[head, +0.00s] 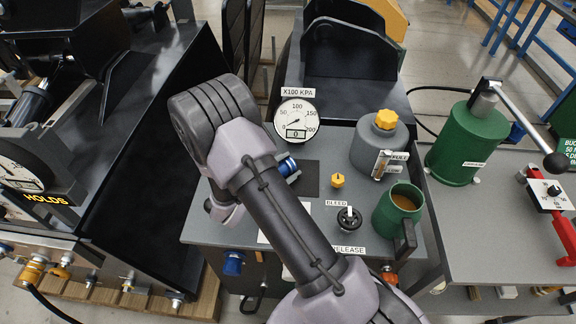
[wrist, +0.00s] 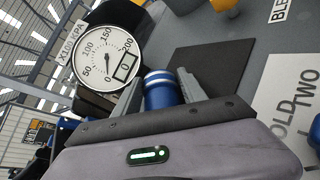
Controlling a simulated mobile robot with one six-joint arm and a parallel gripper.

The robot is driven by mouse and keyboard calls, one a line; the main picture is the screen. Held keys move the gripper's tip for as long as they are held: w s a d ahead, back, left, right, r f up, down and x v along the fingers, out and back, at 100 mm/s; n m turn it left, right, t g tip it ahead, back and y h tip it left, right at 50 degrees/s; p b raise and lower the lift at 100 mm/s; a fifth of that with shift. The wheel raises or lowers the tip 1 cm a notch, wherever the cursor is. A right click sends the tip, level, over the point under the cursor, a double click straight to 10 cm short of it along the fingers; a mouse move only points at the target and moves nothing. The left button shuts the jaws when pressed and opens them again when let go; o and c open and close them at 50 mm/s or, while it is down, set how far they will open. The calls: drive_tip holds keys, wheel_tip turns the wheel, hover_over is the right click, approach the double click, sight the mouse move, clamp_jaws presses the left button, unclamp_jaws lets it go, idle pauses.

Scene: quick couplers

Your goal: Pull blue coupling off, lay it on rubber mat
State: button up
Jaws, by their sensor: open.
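A blue coupling with a pale band (wrist: 160,90) is between the two fingers of my gripper (wrist: 161,76) in the wrist view. The fingers stand apart on either side of it, and I cannot tell whether either touches it. The head view shows part of this blue coupling (head: 289,167) beside my arm, which hides most of my gripper. The black rubber mat (head: 308,180) is a flat square just right of the coupling. It also shows bare in the wrist view (wrist: 215,68). What the coupling's lower end sits on is hidden.
A pressure gauge (head: 296,120) reading 0 stands behind the coupling. A grey flask with a yellow cap (head: 380,142), a yellow knob (head: 337,181), a black bleed knob (head: 349,219) and a green mug (head: 398,209) stand to the right. Another blue fitting (head: 233,263) is on the front panel.

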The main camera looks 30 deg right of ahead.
drive_tip(key=shift+s+f, duration=0.2)
drive_tip(key=p+v, duration=0.1)
drive_tip(key=v, duration=0.4)
drive_tip(key=p+v, duration=0.2)
drive_tip(key=v, duration=0.3)
drive_tip(key=p+v, duration=0.1)
drive_tip(key=v, duration=0.5)
drive_tip(key=shift+w+r+p, duration=0.1)
drive_tip(key=shift+r+p, duration=0.25)
drive_tip(key=shift+r, duration=0.05)
drive_tip(key=shift+a+r, duration=0.1)
drive_tip(key=shift+a, duration=0.55)
drive_tip(key=shift+s, duration=0.25)
drive_tip(key=shift+d, duration=0.1)
